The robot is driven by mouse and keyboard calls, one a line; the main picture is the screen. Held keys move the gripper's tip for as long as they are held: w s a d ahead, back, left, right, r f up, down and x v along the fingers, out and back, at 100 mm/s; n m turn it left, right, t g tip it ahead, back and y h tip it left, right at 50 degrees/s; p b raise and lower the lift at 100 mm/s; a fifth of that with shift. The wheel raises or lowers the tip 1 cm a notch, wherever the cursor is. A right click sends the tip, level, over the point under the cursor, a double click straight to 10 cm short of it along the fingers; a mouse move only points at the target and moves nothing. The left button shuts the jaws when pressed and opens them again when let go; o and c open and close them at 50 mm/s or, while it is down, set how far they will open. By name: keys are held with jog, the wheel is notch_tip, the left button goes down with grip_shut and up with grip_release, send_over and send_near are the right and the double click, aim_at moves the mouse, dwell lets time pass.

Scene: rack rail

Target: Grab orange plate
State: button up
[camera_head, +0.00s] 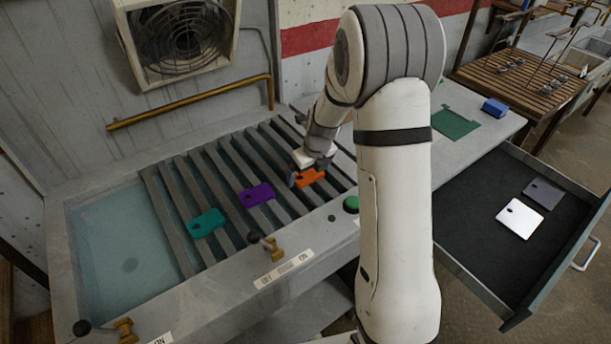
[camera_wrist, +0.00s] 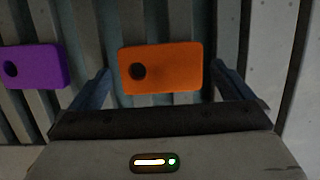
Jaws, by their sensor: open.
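The orange plate (camera_head: 311,177) is a small rounded rectangle with a dark hole near one end. It lies on the grey slatted rack, to the right of the purple plate (camera_head: 257,194). My gripper (camera_head: 306,175) is right over the orange plate, partly covering it in the head view. In the wrist view the orange plate (camera_wrist: 161,68) lies between my two open fingers, with a gap on each side. I cannot tell how far the fingertips are above the slats. The purple plate also shows at the left of the wrist view (camera_wrist: 35,67).
A teal plate (camera_head: 206,223) lies further left on the slats (camera_head: 172,205). Small levers (camera_head: 268,245) and a green button (camera_head: 351,203) line the front edge. An open drawer (camera_head: 470,215) at right holds a white plate (camera_head: 519,218) and a grey plate (camera_head: 543,193).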

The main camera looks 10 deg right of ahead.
jog(key=shift+c, duration=0.4)
jog(key=c, duration=0.9)
jog(key=shift+r, duration=0.1)
jog(key=shift+c, duration=0.2)
